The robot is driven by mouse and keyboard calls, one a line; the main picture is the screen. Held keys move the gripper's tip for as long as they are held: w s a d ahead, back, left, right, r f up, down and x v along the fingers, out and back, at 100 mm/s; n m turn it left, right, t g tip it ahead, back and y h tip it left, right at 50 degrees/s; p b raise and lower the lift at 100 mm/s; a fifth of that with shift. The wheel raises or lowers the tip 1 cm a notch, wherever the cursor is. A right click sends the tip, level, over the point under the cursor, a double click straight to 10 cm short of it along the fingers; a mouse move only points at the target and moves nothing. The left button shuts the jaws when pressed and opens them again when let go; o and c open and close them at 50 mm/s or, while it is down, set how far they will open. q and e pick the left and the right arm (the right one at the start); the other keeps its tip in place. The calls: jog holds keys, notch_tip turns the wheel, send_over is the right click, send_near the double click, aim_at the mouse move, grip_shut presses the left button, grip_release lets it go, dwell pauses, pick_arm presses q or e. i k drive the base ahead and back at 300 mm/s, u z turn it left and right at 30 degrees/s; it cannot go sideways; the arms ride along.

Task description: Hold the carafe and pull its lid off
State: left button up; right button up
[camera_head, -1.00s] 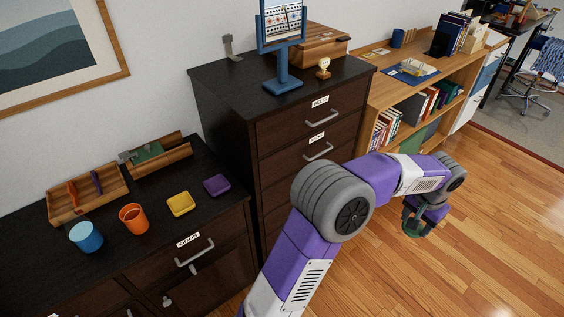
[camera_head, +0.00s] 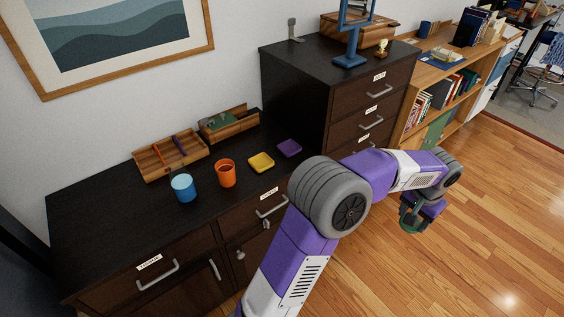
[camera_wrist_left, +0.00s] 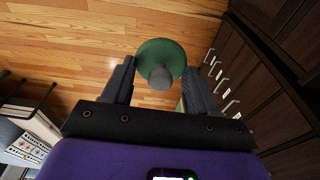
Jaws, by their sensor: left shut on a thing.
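A round green piece with a grey knob, which looks like the carafe's lid (camera_wrist_left: 150,50), sits between my left gripper's fingers (camera_wrist_left: 168,72) in the left wrist view. The knob faces the wrist. In the head view, my left gripper (camera_head: 418,214) hangs above the floor at the right, pointing down, with the green piece (camera_head: 408,226) showing at its tips. The gripper is shut on this piece. I cannot tell whether a carafe body is attached under it; no separate carafe is visible. My right gripper is not in view.
A low black-topped cabinet (camera_head: 100,215) holds a blue cup (camera_head: 183,188), an orange cup (camera_head: 226,175), yellow and purple dishes and wooden trays. A taller dark chest (camera_head: 300,75) and a bookshelf (camera_head: 435,85) stand beyond. The wood floor (camera_head: 480,220) at right is clear.

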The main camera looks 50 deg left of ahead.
aim_at(182, 182)
jog(key=u, duration=2)
jog(key=i, duration=1)
